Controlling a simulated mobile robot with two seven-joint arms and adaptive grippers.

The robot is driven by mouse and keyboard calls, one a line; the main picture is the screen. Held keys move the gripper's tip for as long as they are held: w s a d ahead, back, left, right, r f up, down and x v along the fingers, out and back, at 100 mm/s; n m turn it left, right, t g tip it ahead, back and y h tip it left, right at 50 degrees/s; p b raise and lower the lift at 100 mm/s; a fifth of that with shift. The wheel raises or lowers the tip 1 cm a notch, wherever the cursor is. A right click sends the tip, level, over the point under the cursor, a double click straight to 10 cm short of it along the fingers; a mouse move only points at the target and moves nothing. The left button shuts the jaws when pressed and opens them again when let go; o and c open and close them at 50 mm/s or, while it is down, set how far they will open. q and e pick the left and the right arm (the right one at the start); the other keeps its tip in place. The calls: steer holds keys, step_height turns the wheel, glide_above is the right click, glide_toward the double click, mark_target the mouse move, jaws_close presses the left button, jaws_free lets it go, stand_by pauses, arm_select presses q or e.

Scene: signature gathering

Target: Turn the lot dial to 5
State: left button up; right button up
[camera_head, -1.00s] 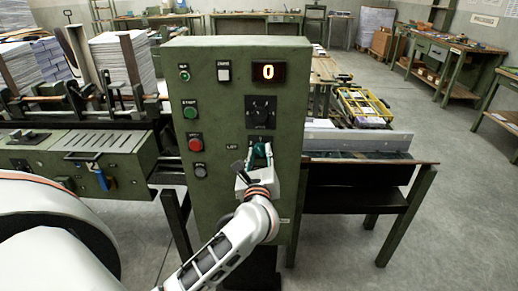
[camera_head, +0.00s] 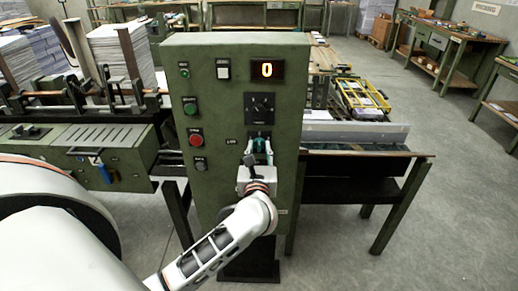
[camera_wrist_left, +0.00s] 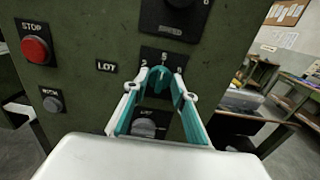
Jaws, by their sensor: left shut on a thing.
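The green control cabinet (camera_head: 225,120) stands in the middle of the head view. The lot dial's black scale plate (camera_wrist_left: 163,58) shows in the wrist view, right of the LOT label (camera_wrist_left: 106,66), with marks that look like 2, 5 and 9. My left gripper (camera_head: 259,143) reaches the panel at this dial, and its teal fingers (camera_wrist_left: 165,76) are closed together over the knob. The fingers cover most of the knob, so its pointer and setting cannot be read. The lit display (camera_head: 267,70) reads 0. My right gripper is not in view.
A speed dial (camera_head: 260,107) sits just above the lot dial. A red stop button (camera_head: 196,139), a green button (camera_head: 190,109) and a dark button (camera_head: 200,164) are to the left.

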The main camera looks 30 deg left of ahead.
arm_select(q)
steer(key=o, duration=1.1)
steer(key=v, duration=1.2)
steer(key=shift+s+a, duration=0.1)
